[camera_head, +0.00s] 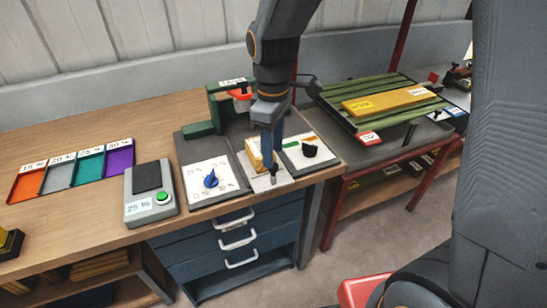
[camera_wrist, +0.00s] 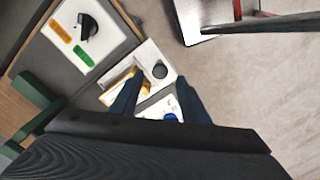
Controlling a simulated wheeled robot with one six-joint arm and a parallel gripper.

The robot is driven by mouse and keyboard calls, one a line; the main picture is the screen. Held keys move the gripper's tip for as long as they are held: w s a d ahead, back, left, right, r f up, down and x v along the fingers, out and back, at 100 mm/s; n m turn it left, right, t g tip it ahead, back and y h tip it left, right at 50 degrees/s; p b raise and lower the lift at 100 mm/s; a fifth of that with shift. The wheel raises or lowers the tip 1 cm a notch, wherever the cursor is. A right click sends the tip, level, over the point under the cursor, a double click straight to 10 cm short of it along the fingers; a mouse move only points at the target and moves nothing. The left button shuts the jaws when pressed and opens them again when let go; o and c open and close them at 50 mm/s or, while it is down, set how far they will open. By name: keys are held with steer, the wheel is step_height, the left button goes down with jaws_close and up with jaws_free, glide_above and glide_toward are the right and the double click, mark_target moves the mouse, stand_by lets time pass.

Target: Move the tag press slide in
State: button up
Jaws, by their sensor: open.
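The tag press slide appears to be the pale plate (camera_wrist: 143,60) with a round dark knob (camera_wrist: 160,71) in the wrist view. A yellowish block (camera_head: 254,155) stands beside it, partly hidden by my arm in the head view. The dark knob also shows at the front end of the plate in the head view (camera_head: 273,179). My gripper (camera_wrist: 160,75) is open, pointing down over the plate. Its fingers appear on either side of the knob in the wrist view. I cannot tell whether they touch it or how high they are.
Left of the slide is a panel with a blue dial (camera_head: 211,179); right is a panel with a black dial (camera_head: 310,150). A green-framed device (camera_head: 203,129) stands behind. A scale (camera_head: 150,193) and coloured trays (camera_head: 88,166) lie left. A second table (camera_head: 425,137) stands right.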

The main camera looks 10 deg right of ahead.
steer(key=shift+f+p, duration=0.35)
steer(key=shift+f, duration=1.65)
jaws_close()
